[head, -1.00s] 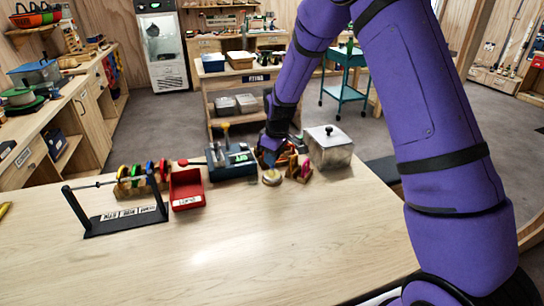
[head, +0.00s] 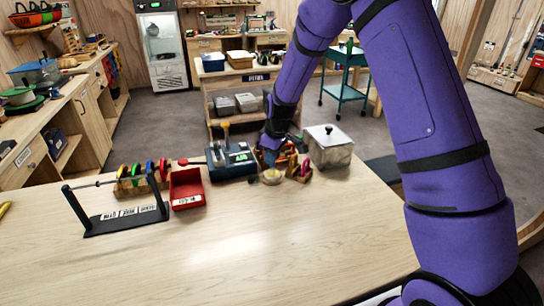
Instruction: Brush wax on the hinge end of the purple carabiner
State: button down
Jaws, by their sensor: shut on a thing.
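My gripper (head: 268,155) is at the far edge of the workbench, partly hidden by my own wrist. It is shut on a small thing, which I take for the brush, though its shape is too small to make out. A small round tin with pale yellow contents, likely the wax (head: 272,176), stands just in front of and below the gripper. A magenta-purple piece, likely the purple carabiner (head: 305,167), is in a small wooden holder right of the tin. Its hinge end cannot be made out.
A lidded metal box (head: 328,147) stands right of the holder. A blue-grey device (head: 232,162), a red tray (head: 187,188) and a black-ended rack (head: 120,215) with coloured pieces behind it stand to the left. The front of the bench (head: 260,240) is clear.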

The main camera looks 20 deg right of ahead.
jog(key=shift+r, duration=3.5)
jog(key=w+d+m+h, duration=0.1)
jog(key=w+d+m, duration=0.1)
jog(key=d+m, duration=0.5)
jog(key=m, duration=0.5)
jog(key=shift+w+r+h, duration=0.25)
jog(key=shift+r+h, duration=0.1)
jog(key=shift+h, duration=0.05)
